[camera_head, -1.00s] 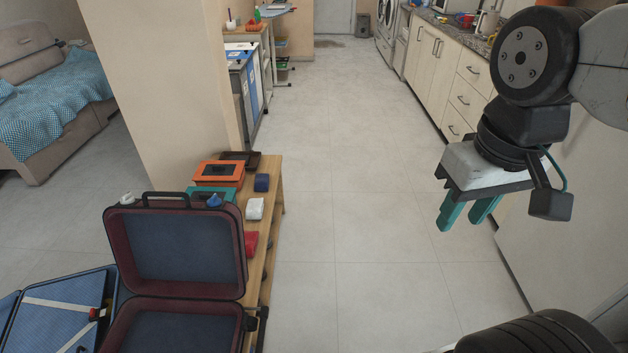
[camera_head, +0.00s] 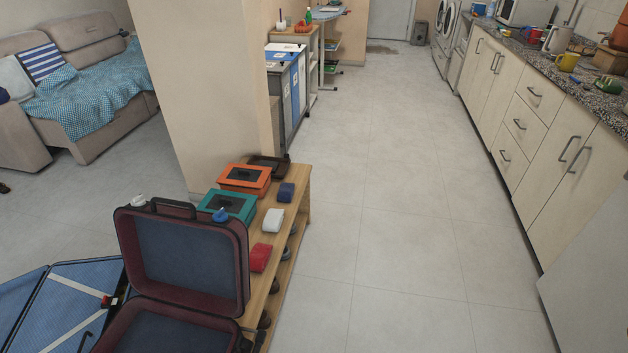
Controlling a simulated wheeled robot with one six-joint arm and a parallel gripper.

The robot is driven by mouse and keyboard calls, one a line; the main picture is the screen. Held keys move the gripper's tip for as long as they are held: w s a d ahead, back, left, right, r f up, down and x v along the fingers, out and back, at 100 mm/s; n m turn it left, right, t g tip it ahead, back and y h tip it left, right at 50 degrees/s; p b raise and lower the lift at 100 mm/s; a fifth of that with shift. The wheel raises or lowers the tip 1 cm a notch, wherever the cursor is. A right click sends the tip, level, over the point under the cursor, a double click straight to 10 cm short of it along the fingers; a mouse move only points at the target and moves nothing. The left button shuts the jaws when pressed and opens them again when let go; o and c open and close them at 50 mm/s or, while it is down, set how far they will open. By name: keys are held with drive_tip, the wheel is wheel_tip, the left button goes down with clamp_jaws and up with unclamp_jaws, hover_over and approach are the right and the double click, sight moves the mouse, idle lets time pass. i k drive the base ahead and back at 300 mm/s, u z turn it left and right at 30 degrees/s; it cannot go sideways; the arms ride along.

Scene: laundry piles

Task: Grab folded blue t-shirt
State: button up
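I see no folded blue t-shirt that I can make out in the head view. A small dark blue item (camera_head: 286,192) lies on the wooden bench, but it is too small to tell what it is. A white item (camera_head: 273,220) and a red item (camera_head: 261,257) lie in line with it. An open maroon suitcase (camera_head: 245,262) with a dark blue lining stands at the lower left. My gripper is out of view.
The wooden bench (camera_head: 299,202) also bears orange (camera_head: 233,177) and teal (camera_head: 219,204) boxes. An open blue suitcase (camera_head: 62,300) lies at lower left. Counter cabinets (camera_head: 535,130) line the right. A sofa (camera_head: 75,50) stands far left. The tiled floor (camera_head: 390,190) between is clear.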

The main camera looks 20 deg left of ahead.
sight(285, 191)
drive_tip(key=z, duration=0.25)
drive_tip(key=i, duration=1.95)
drive_tip(key=u, duration=0.25)
drive_tip(key=i, duration=1.5)
drive_tip(key=u, duration=1.65)
drive_tip(key=i, duration=1)
drive_tip(key=u, duration=0.65)
